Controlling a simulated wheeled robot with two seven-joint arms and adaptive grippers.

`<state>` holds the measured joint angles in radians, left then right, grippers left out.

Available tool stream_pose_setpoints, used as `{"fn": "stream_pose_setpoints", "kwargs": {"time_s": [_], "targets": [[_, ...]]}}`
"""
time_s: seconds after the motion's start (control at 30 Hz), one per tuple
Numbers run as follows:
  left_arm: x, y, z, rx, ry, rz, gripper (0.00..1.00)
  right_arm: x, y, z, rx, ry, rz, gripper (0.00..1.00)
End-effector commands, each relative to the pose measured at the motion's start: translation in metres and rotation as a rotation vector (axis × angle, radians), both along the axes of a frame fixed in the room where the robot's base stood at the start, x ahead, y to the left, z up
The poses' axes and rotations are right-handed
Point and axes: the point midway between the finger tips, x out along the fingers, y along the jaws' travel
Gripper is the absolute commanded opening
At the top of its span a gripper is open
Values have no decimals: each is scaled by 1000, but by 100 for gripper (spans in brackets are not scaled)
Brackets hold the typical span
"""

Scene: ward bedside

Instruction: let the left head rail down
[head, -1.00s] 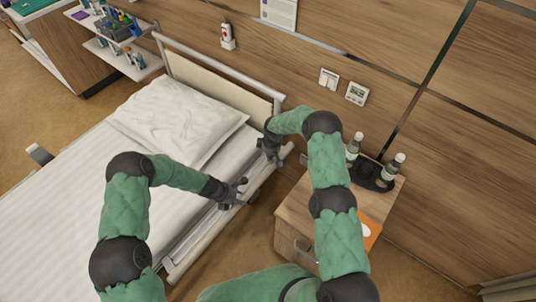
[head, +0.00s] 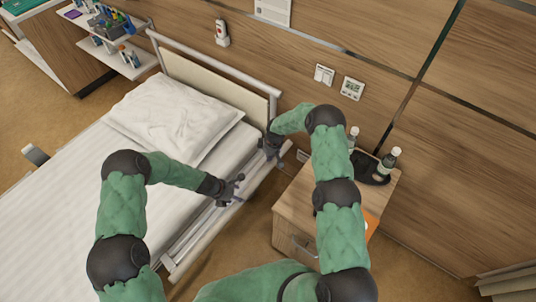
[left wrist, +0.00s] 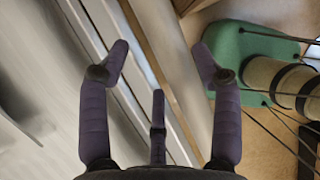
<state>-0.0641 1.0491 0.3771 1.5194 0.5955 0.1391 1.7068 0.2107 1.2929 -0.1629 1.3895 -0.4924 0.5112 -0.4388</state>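The bed's pale rail (head: 217,232) runs along the mattress side nearest me, toward the head end, and looks level with or below the mattress top. In the left wrist view, long pale bars (left wrist: 160,45) pass beyond the fingers. My left gripper (head: 236,187) is over the rail; its fingers are spread with nothing between them in the left wrist view (left wrist: 160,65). My right gripper (head: 271,148) is at the rail's head end, by the headboard. Its fingers are small and partly hidden, so its grip and any contact are unclear.
The bed (head: 60,220) has a white pillow (head: 175,118) and headboard (head: 215,85). A wooden bedside cabinet (head: 293,215) with bottles (head: 390,162) and a dark tray stands to the right, close to my right arm. Bare floor lies between bed and cabinet.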

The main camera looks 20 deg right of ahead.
Motion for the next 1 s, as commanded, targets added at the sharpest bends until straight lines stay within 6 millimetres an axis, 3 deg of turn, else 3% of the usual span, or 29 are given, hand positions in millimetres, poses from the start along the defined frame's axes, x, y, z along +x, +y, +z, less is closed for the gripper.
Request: {"fn": "stream_pose_setpoints", "kwargs": {"time_s": [0.3,0.47,1.0], "targets": [[1,0,-1,2,-4,-3,72,4,1,3,1,-9,0,0],[1,5,8,3,-6,-2,72,5,1,4,0,-11,0,0],[-7,44,94,2,-5,-3,72,5,2,5,0,-12,0,0]]}}
